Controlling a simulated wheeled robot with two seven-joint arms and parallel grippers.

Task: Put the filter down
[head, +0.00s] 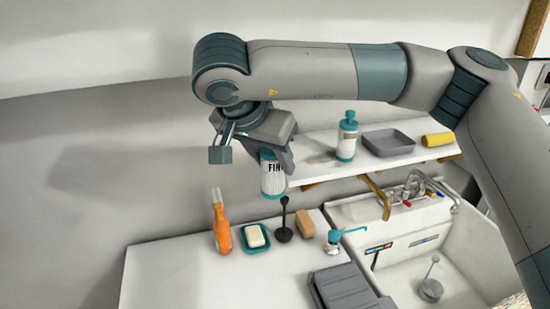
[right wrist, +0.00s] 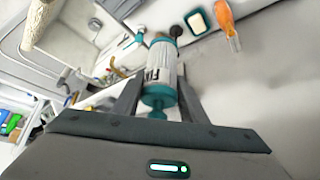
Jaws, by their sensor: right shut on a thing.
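The filter (head: 272,182) is a white ribbed cylinder with teal ends and dark "FIN" lettering. My right gripper (head: 274,154) is shut on it and holds it in the air, hanging below the jaws, in front of the left end of the wall shelf. In the right wrist view the filter (right wrist: 161,68) lies between the two grey fingers, its teal end cap toward the camera. Nothing under it appears to touch it. My left gripper is not in view.
The shelf (head: 313,155) carries a teal-capped bottle (head: 347,137), a grey tray (head: 388,142) and a yellow roll (head: 437,139). A sink (head: 480,235) stands right.

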